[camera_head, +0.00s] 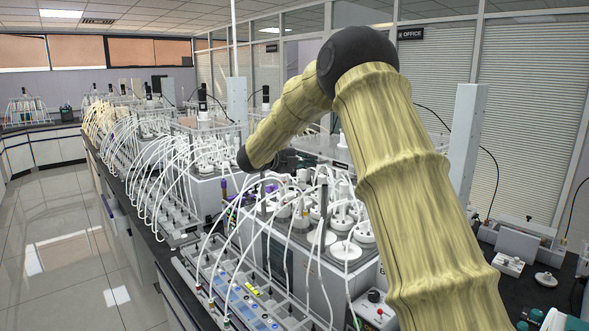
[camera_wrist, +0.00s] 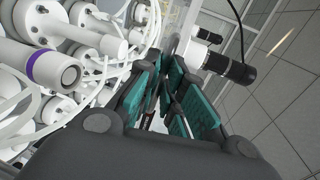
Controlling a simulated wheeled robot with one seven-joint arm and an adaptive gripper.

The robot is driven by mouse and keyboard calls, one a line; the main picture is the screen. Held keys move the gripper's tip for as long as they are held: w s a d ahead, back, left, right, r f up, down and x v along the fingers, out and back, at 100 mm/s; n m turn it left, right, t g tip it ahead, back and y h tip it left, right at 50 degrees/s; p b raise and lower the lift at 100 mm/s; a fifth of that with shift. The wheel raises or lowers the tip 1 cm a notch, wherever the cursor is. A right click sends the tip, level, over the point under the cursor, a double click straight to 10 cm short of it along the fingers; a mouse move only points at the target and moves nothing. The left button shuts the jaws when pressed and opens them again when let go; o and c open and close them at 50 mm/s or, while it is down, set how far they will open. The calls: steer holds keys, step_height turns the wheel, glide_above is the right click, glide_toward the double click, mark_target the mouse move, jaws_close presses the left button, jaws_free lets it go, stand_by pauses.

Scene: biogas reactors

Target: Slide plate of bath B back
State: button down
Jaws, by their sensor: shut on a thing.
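The nearest bath (camera_head: 347,284) stands in the middle of the bench, with several white-lidded bottles (camera_head: 346,250) and white tubes on top. No letter on it is readable, so I cannot tell which bath is B. My gripper (camera_wrist: 170,98) is low behind the bent arm in the head view, over the back of this bath, where its fingertips are mostly hidden. In the wrist view its teal-padded fingers are closed together on something thin, likely the plate. The plate's outline is hard to make out between them.
White bottle caps and tubes crowd the left of the wrist view, one with a purple ring (camera_wrist: 42,67). A black cylindrical motor (camera_wrist: 229,69) is close at the right. More baths (camera_head: 208,158) line the bench behind. A gas-cell tray (camera_head: 232,290) lies in front.

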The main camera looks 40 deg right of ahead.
steer(key=shift+s+d+f, duration=0.3)
steer(key=shift+d+f, duration=0.05)
steer(key=shift+d, duration=0.1)
steer(key=shift+g, duration=0.3)
steer(key=c, duration=1.7)
jaws_free()
steer(key=shift+s+d, duration=0.1)
steer(key=shift+d, duration=0.2)
steer(key=shift+o, duration=0.9)
steer(key=shift+d, duration=0.25)
steer(key=shift+w+a, duration=0.4)
steer(key=shift+a, duration=0.05)
steer(key=shift+s+a+r, duration=0.1)
steer(key=shift+s+r, duration=0.1)
steer(key=v, duration=1.1)
steer(key=shift+a, duration=0.4)
